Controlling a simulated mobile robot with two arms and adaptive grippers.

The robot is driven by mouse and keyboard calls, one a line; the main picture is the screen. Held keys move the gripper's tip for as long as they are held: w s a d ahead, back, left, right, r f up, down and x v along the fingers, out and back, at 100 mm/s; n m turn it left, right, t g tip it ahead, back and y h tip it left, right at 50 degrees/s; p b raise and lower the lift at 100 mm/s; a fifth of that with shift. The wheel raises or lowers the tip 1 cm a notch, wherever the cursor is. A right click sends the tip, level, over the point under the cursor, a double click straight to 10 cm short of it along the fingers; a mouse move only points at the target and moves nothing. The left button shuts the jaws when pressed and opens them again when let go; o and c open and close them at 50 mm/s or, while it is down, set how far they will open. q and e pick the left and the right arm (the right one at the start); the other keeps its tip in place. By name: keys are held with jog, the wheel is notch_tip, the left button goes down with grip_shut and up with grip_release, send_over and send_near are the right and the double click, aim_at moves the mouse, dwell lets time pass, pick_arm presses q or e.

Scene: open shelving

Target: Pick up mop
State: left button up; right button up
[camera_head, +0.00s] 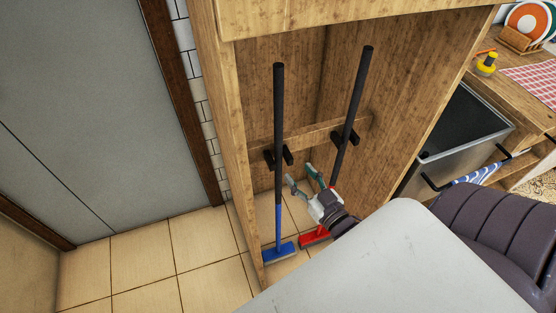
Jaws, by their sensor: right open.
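Two long-handled cleaning tools stand upright in an open wooden cabinet. The left tool (279,130) has a black handle, a blue lower shaft and a blue head resting at the floor. The right tool (354,98) has a black handle and a red head (314,237), partly hidden by my arm. I cannot tell which is the mop. Each handle sits at a black holder on a wooden crossbar. My right gripper (299,174) is open and empty, in front of the cabinet between the two handles, a little below the holders. My left gripper is not in view.
The cabinet's left side panel (232,150) and right inner wall (420,95) flank the tools closely. A dishwasher or oven (455,135) and a wooden counter (530,85) are at the right. The tiled floor (150,260) at the left is clear, before a grey door (80,110).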

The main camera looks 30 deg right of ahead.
aim_at(281, 146)
jog(key=w, duration=0.5)
jog(key=shift+w+r+p, duration=0.15)
jog(key=shift+w+p, duration=0.15)
jog(key=shift+w, duration=0.1)
jog(key=shift+w+d, duration=0.1)
jog(key=shift+w, duration=0.2)
jog(key=shift+w+r, duration=0.1)
jog(key=shift+w, duration=0.15)
jog(key=w, duration=0.1)
jog(key=w+r+p, duration=0.1)
jog(key=w, duration=0.2)
jog(key=shift+w+d+r+p, duration=0.1)
jog(key=shift+d+r+p, duration=0.15)
jog(key=shift+p, duration=0.1)
jog(key=shift+w+f, duration=0.15)
jog(key=shift+w, duration=0.15)
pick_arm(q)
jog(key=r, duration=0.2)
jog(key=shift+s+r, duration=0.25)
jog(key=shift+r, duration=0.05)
pick_arm(e)
jog(key=shift+s, duration=0.1)
jog(key=shift+c, duration=0.4)
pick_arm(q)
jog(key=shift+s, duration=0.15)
pick_arm(e)
grip_shut()
